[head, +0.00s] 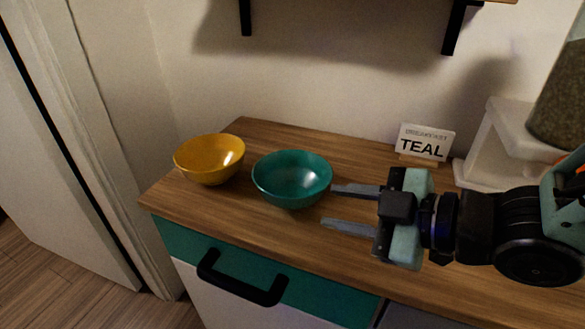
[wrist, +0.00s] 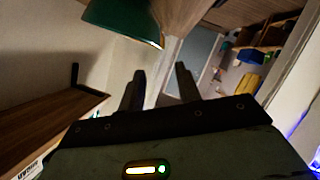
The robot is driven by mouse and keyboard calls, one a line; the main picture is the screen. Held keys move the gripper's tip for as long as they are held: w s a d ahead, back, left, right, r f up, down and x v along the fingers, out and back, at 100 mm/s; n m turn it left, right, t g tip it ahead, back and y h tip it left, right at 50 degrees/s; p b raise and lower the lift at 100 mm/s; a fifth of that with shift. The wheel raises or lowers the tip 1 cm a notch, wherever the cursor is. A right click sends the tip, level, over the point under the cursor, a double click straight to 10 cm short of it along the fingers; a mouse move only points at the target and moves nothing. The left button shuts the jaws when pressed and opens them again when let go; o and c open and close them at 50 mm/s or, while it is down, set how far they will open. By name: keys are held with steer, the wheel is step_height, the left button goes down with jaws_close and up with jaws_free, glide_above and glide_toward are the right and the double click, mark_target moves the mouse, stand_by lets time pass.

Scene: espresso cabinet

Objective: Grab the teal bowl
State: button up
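The teal bowl (head: 292,179) stands upright and looks empty on the wooden cabinet top (head: 215,222), right of a yellow bowl (head: 210,160). My gripper (head: 336,207) is just to its right, with both fingers apart and pointing at the bowl. Nothing is between the fingers. The fingertips look close to the bowl's right rim; I cannot tell whether they touch it. In the wrist view, the bowl's dark green side (wrist: 120,20) shows at the top, beyond the gripper fingers (wrist: 160,78).
A card reading TEAL (head: 424,142) stands at the back. Right of it is a white stand (head: 497,150) holding a grainy-looking container (head: 562,115). A shelf with dark brackets (head: 457,28) hangs above. The cabinet front has a black handle (head: 240,284). A door stands at left.

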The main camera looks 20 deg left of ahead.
mark_target(279, 197)
steer(key=p+x, duration=0.2)
steer(key=x, duration=0.4)
steer(key=shift+f, duration=0.1)
steer(key=shift+x, duration=3.25)
steer(key=shift+w, duration=0.1)
jaws_close()
